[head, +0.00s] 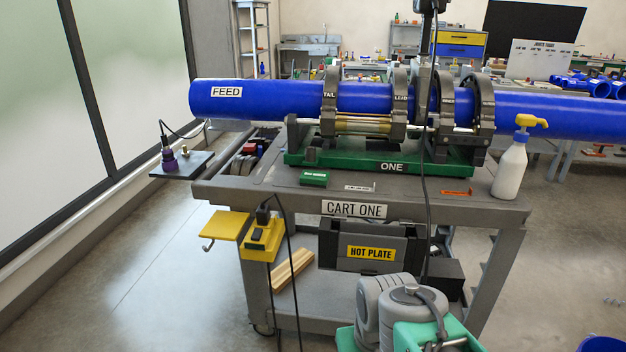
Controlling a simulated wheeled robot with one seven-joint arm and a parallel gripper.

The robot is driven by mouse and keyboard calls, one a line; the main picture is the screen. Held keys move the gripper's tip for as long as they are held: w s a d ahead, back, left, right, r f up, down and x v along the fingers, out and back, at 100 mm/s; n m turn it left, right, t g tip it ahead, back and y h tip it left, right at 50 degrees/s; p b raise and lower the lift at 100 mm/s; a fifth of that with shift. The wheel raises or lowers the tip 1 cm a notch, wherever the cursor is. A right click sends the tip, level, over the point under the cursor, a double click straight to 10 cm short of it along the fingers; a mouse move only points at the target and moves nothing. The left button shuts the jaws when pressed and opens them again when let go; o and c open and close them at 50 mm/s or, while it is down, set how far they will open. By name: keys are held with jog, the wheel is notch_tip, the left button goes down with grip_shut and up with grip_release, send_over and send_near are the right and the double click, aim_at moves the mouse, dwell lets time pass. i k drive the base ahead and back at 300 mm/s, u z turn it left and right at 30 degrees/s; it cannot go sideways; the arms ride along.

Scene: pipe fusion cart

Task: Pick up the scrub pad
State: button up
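A small green block (314,178) lies flat on the grey top of the cart marked CART ONE (274,190), near its front edge and left of centre. It carries a pale label too small to read. It looks like the scrub pad, but I cannot tell for certain. Nothing covers it. Grey and green links of my own arm show at the bottom, right of centre, in front of the cart. My gripper is out of view.
A blue pipe (270,99) runs through the black clamps on the green base marked ONE (420,168), behind the block. A white pump bottle (510,168) stands at the cart's right end. An orange tool (457,192) lies near the front edge. A yellow bracket (262,240) juts from the front left.

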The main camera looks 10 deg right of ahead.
aim_at(318, 179)
jog(key=u, duration=0.7)
jog(key=i, duration=1.2)
jog(key=u, duration=0.75)
jog(key=i, duration=0.75)
jog(key=z, duration=0.05)
